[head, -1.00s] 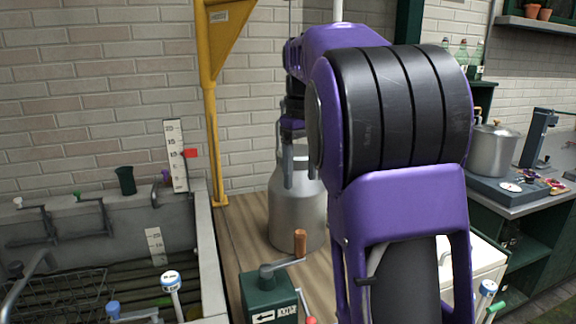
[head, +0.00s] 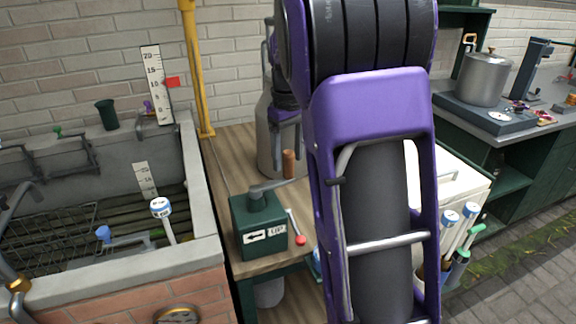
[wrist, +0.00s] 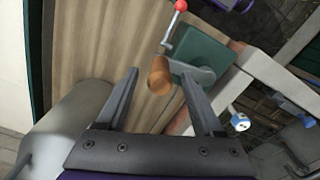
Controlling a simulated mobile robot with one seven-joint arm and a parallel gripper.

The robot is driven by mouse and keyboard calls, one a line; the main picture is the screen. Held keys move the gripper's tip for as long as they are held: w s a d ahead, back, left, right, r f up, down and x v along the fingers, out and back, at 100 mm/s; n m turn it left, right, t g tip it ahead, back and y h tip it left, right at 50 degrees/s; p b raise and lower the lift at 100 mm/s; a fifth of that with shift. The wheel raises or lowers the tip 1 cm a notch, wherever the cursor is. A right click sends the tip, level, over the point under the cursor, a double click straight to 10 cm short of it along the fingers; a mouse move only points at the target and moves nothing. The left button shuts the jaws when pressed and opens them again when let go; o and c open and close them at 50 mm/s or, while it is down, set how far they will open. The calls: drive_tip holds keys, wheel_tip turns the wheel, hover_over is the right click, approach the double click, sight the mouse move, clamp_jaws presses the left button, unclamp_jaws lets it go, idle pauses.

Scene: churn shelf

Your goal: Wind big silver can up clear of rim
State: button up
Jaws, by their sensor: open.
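The big silver can (head: 268,135) stands upright on the wooden bench, partly hidden behind my arm in the head view. It shows as a grey rounded body (wrist: 70,125) at lower left in the wrist view. In front of it is a green winch box (head: 258,225) with an arrow label reading UP. Its crank arm (head: 268,187) carries an upright wooden handle (head: 289,163). My gripper (wrist: 159,72) is open and empty. In the wrist view the wooden handle (wrist: 160,78) appears between its fingertips; I cannot tell whether it is at their depth.
A red-knobbed lever (head: 300,240) sticks out of the winch box. A sunken trough (head: 208,220) with a grey rim, a wire rack and a measuring scale (head: 155,85) lies left. A yellow post (head: 196,80) rises behind. A pot (head: 482,80) stands on the counter at right.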

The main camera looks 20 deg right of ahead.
drive_tip(key=shift+f, duration=1.1)
